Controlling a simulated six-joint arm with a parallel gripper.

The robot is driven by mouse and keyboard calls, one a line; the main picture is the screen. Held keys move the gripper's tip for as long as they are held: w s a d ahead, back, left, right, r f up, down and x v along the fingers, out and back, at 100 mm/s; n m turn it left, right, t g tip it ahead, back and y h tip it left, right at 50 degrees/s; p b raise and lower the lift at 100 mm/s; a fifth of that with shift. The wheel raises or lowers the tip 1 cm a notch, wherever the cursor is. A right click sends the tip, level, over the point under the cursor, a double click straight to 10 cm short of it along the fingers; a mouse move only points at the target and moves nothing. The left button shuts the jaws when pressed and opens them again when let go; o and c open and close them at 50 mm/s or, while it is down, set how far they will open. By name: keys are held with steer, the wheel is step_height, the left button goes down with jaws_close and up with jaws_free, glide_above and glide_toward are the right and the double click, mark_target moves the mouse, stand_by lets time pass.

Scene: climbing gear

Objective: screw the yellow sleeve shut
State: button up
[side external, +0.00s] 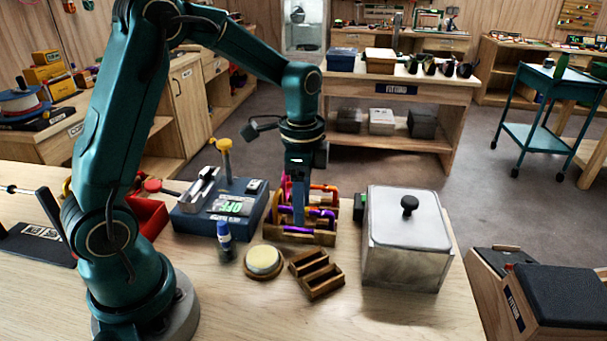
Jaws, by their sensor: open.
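My gripper (298,212) points straight down into the wooden rack (296,237), among the carabiners. Its jaws are open, though from this side the fingers overlap and the gap between them is hard to see. A purple carabiner (322,212) lies right beside the fingers, and orange and red ones show around it. I cannot make out a yellow sleeve on any carabiner; the fingers and rack walls hide part of them. Whether a finger touches a carabiner is too small to tell.
A blue device (215,210) with a display and an upright yellow-topped post (224,148) stands left. A lidded metal box (408,240) stands close right. A blue bottle (225,240), a round pad (263,261) and a small wooden tray (316,275) sit in front.

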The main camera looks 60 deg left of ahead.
steer(key=shift+s+d, duration=0.4)
steer(key=shift+f, duration=0.15)
steer(key=shift+f, duration=1.25)
steer(key=shift+w+a, duration=0.55)
steer(key=shift+r, duration=1.4)
